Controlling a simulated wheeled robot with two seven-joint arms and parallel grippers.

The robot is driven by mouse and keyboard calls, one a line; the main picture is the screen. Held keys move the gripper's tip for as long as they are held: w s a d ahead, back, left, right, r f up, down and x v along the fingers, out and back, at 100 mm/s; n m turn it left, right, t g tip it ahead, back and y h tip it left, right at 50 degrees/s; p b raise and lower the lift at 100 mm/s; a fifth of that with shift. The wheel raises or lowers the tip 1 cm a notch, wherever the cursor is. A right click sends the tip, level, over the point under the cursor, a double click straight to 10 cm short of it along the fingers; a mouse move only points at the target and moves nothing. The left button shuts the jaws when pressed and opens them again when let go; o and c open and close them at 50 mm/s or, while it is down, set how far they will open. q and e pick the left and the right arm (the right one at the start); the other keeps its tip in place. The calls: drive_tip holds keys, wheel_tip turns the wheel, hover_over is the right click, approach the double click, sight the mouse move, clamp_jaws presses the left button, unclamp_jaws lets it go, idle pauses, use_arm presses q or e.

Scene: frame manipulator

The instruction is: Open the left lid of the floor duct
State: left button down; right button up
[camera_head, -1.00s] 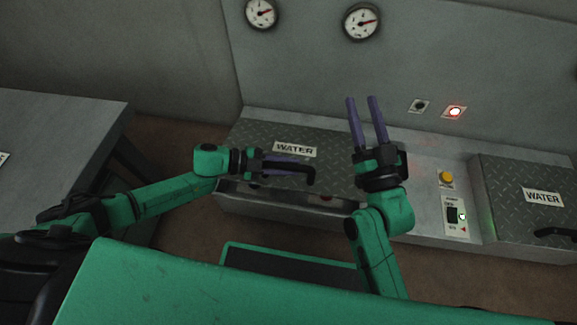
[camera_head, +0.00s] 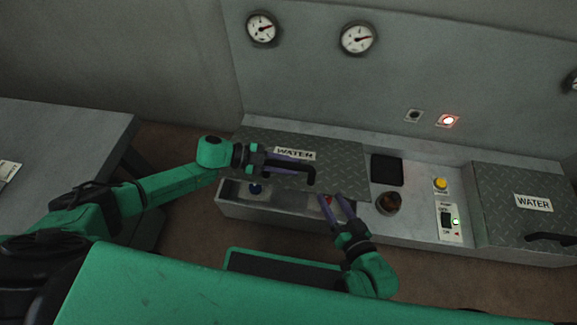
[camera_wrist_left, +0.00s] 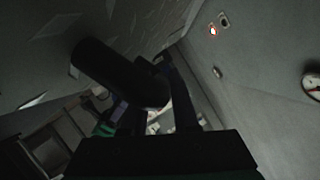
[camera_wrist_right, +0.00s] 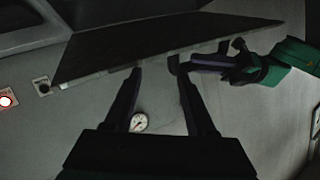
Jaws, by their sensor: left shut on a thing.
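The left lid (camera_head: 345,172) of the floor duct is a grey tread-plate with a WATER label and a black handle (camera_head: 311,177). Its front edge is raised, and the duct compartment (camera_head: 290,197) shows below it, with a blue and a red part inside. My left gripper (camera_head: 290,170) is shut on the handle, which looms dark in the left wrist view (camera_wrist_left: 112,72). My right gripper (camera_head: 331,197) is open and empty at the lid's front edge, right of the handle. In the right wrist view its fingertips (camera_wrist_right: 160,72) are close to the lid's edge (camera_wrist_right: 100,74); I cannot tell if they touch.
Right of the lid are a dark square recess (camera_head: 387,170), a round opening (camera_head: 389,203), a yellow button (camera_head: 441,184) and a switch panel (camera_head: 449,221). The closed right lid (camera_head: 520,190) lies beyond. A table (camera_head: 70,135) stands at the left.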

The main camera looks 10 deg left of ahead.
use_arm(q)
drive_tip(key=w+r, duration=0.2)
drive_tip(key=shift+w+r+t, duration=0.15)
drive_tip(key=shift+r+t, duration=0.15)
drive_tip(key=shift+w+r+p, duration=0.75)
drive_tip(key=shift+w+r, duration=0.1)
drive_tip(key=shift+r, duration=0.05)
use_arm(e)
drive_tip(key=shift+s+f+g, duration=0.25)
drive_tip(key=shift+s+g, duration=0.35)
drive_tip(key=shift+s, duration=0.4)
use_arm(q)
drive_tip(key=c, duration=0.7)
unclamp_jaws()
drive_tip(key=shift+f, duration=0.1)
use_arm(e)
drive_tip(key=shift+s+f, duration=0.1)
drive_tip(key=shift+f, duration=0.1)
